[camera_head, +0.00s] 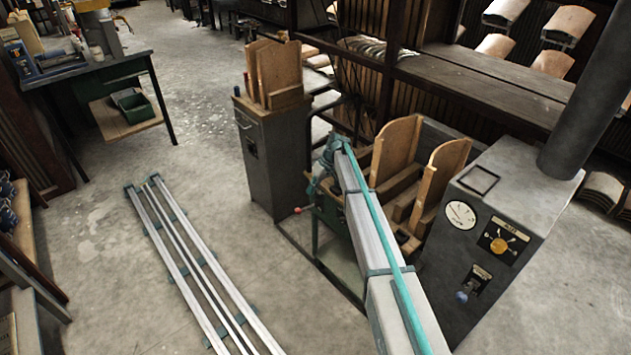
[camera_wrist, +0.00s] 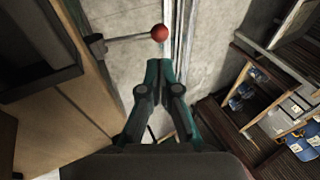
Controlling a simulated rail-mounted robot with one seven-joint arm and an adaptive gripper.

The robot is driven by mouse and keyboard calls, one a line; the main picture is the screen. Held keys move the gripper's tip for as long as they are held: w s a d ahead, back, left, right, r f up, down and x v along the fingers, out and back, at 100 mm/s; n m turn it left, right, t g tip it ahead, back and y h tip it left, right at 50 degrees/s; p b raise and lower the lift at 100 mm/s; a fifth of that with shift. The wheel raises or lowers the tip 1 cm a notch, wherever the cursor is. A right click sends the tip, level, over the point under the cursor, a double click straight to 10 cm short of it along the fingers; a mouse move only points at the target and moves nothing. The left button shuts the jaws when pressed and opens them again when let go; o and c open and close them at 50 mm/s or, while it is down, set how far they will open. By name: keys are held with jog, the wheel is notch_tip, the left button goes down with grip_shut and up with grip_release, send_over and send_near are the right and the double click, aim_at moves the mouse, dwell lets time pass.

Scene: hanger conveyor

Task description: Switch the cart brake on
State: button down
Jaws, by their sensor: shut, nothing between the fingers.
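A lever with a red ball knob (camera_wrist: 159,32) sticks out from a metal bracket on a wooden side panel (camera_wrist: 70,60) in the wrist view. The knob also shows in the head view (camera_head: 298,210), low at the left of the machine with the wooden boards. My gripper (camera_wrist: 160,66) has teal fingers drawn together and holds nothing. Its tips lie just below the knob in the wrist picture; whether they touch it I cannot tell. In the head view my arm hides much of the lever's mount. I cannot tell whether the brake is on.
A grey cabinet (camera_head: 274,160) with boards on top stands behind the knob. A control box (camera_head: 495,245) with a gauge and a dial stands at right. Metal rails (camera_head: 200,270) lie on the floor at left. The floor between rails and machine is clear.

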aim_at(305, 208)
jog(key=p+x, duration=0.2)
jog(key=x, duration=0.6)
jog(key=shift+d+f, duration=0.1)
jog(key=shift+f, duration=0.15)
